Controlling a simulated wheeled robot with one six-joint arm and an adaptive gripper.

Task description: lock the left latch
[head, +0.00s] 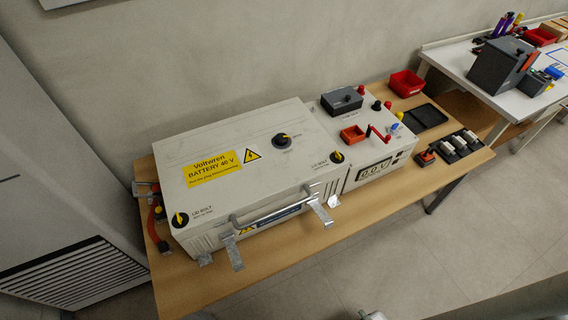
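The white battery box labelled "Voltwren BATTERY 40 V" (225,140) stands on a wooden table with its lid down. The left latch (234,254) is a silver metal strap at the front edge, left of the handle bar (275,208). It appears swung outward, away from the front face. The right latch (321,212) is a similar strap, also sticking outward. Yellow-marked lid bolt knobs sit at the lid's front left corner (180,219) and right side (337,157).
Right of the box is a white unit with a meter reading 0.0 V (375,170). A red bin (405,83) and black tray (426,116) lie farther right on the wooden table (285,262). A grey cabinet (62,150) stands left. The floor in front is clear.

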